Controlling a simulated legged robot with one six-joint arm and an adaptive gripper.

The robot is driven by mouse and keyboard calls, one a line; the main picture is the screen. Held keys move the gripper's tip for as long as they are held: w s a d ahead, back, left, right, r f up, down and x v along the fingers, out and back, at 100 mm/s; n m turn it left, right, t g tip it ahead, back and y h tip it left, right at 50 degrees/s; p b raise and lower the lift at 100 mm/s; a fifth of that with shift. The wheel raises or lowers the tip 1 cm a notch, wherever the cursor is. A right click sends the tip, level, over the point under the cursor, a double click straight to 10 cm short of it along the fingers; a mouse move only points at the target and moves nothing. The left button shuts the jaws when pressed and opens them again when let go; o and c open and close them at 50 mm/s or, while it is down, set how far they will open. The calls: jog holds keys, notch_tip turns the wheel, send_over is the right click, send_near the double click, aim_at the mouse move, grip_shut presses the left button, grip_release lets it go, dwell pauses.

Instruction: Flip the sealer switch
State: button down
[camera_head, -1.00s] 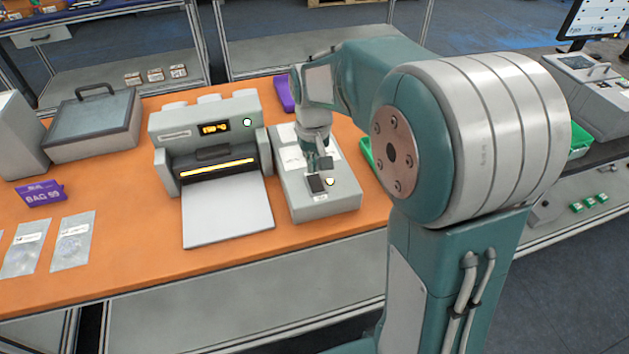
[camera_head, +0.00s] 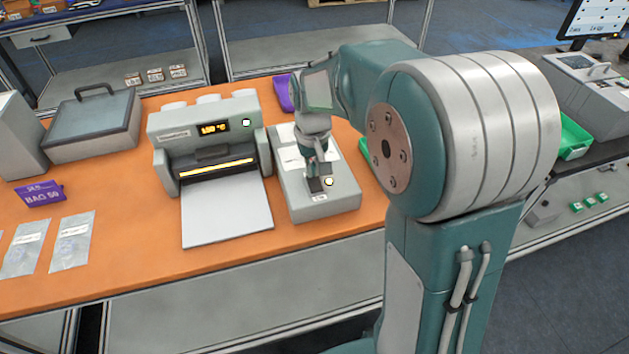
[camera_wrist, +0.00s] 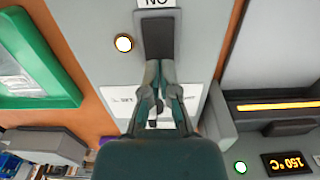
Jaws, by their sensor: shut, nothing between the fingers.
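The switch is a dark rocker (camera_head: 314,185) on a grey control box (camera_head: 340,201) to the right of the sealer (camera_head: 204,127). It also shows in the wrist view (camera_wrist: 160,33), near a label with its letters upside down. My gripper (camera_head: 315,174) is shut and empty, pointing down over the box. In the wrist view my fingertips (camera_wrist: 160,66) are together at the near end of the rocker. They overlap it in the picture; I cannot tell whether they press on it.
The sealer has a glowing slot, a lit display (camera_wrist: 287,162) reading 150 °C and a light plate (camera_head: 227,213) in front. A green bin (camera_wrist: 35,75) lies beside the control box. Pouches (camera_head: 71,240) and a purple bag sign (camera_head: 40,193) lie at left on the orange table (camera_head: 140,240).

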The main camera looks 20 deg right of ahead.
jog(key=shift+f, duration=0.55)
jog(key=shift+r, duration=3.55)
jog(key=shift+s+r, duration=0.1)
jog(key=shift+s, duration=0.05)
jog(key=s+r+t, duration=0.2)
jog(key=s, duration=0.8)
jog(key=s+r+t, duration=0.2)
jog(key=s+t, duration=0.1)
jog(key=s, duration=0.7)
jog(key=shift+s+t, duration=0.3)
jog(key=shift+s, duration=0.05)
